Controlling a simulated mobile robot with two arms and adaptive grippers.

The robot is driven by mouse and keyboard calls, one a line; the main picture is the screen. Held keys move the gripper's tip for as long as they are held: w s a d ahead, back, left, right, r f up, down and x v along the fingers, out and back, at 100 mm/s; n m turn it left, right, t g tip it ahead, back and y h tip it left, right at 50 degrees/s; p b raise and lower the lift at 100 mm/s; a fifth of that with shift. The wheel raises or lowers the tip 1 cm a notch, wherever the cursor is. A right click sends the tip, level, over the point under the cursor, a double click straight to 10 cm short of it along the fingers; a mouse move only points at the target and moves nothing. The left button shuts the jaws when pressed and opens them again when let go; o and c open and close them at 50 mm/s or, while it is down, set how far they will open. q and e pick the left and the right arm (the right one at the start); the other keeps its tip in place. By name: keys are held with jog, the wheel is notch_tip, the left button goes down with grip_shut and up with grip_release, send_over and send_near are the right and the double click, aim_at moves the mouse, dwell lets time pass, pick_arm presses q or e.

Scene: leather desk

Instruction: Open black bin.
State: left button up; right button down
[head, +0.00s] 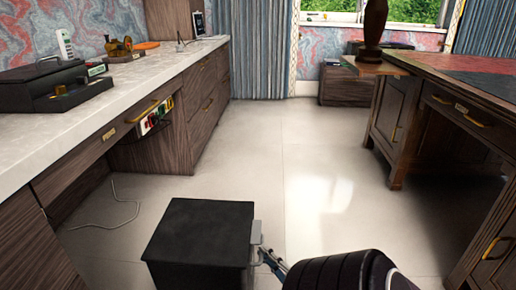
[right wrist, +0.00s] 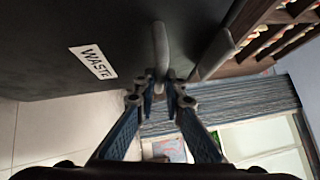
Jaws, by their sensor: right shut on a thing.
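The black bin (head: 198,232) stands on the floor at the bottom centre-left of the head view, its flat dark top level and apparently closed. In the right wrist view the bin (right wrist: 50,45) fills the upper left and carries a white "WASTE" label (right wrist: 93,62). A grey handle (right wrist: 159,42) sticks out from it, and it also shows at the bin's right side in the head view (head: 256,238). My right gripper (head: 264,253) is at that handle, and in the wrist view its fingertips (right wrist: 165,78) are shut on it. My left gripper is out of view.
A long counter with drawers (head: 120,120) runs along the left. A wooden desk (head: 400,125) stands on the right. The pale tiled floor (head: 300,150) between them is clear. A white cable (head: 125,215) lies on the floor left of the bin.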

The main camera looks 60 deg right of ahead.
jog(key=shift+s, duration=0.1)
jog(key=c, duration=2)
grip_release()
jog(key=v, duration=1.2)
jog(key=shift+f, duration=0.1)
